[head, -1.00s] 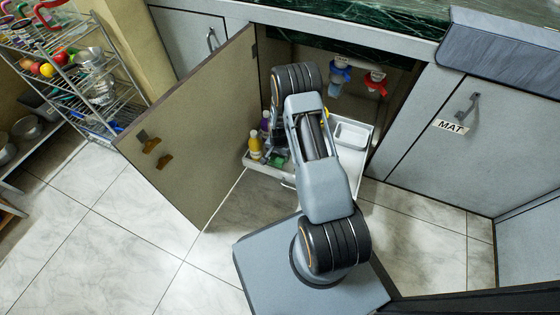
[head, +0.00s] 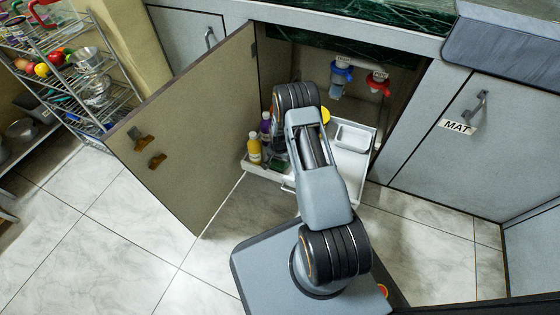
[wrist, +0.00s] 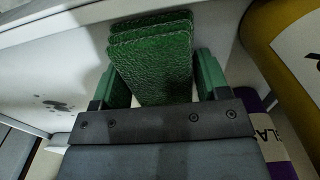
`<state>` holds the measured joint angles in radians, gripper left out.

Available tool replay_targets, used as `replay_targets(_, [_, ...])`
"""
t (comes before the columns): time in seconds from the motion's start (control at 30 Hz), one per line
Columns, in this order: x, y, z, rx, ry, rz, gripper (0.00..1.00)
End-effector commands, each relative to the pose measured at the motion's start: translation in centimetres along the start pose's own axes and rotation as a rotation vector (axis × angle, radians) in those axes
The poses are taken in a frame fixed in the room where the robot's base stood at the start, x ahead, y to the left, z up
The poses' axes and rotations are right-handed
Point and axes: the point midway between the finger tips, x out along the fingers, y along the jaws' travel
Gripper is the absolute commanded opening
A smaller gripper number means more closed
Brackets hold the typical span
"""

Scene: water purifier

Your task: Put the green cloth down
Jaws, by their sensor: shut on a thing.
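The green cloth (wrist: 150,60) is a folded, rough-textured piece in the wrist view. It stands between the two green fingers of my gripper (wrist: 163,82), which is shut on it. A pale surface with dark spots lies behind it at the left; I cannot tell whether the cloth touches it. In the head view my gripper is mostly hidden by my arm, over the left part of the white pull-out tray (head: 354,165). The cloth is hard to make out there.
A yellow bottle (head: 254,148) and a purple bottle (head: 266,125) stand at the tray's left end; the yellow bottle (wrist: 290,40) is close on the right in the wrist view. The open cabinet door (head: 190,130) is left. Blue (head: 340,76) and red (head: 378,83) filters hang behind.

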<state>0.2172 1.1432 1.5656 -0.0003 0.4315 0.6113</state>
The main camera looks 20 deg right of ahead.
Motion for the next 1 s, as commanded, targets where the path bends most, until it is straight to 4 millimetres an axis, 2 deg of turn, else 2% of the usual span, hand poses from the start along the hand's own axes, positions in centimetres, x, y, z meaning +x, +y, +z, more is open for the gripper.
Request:
replay_targets(0.17, [0.5, 0.0, 0.0, 0.000, 0.000, 0.000, 0.50])
replay_targets(0.2, [0.3, 0.0, 0.0, 0.000, 0.000, 0.000, 0.71])
replay_targets(0.43, [0.3, 0.0, 0.0, 0.000, 0.000, 0.000, 0.93])
replay_targets(0.77, [-0.3, 0.0, 0.0, 0.000, 0.000, 0.000, 0.94])
replay_targets(0.87, [-1.7, 0.0, 0.0, 0.000, 0.001, -0.001, 0.94])
replay_targets(1.0, [-4.5, 0.0, 0.0, 0.000, 0.001, 0.000, 0.94])
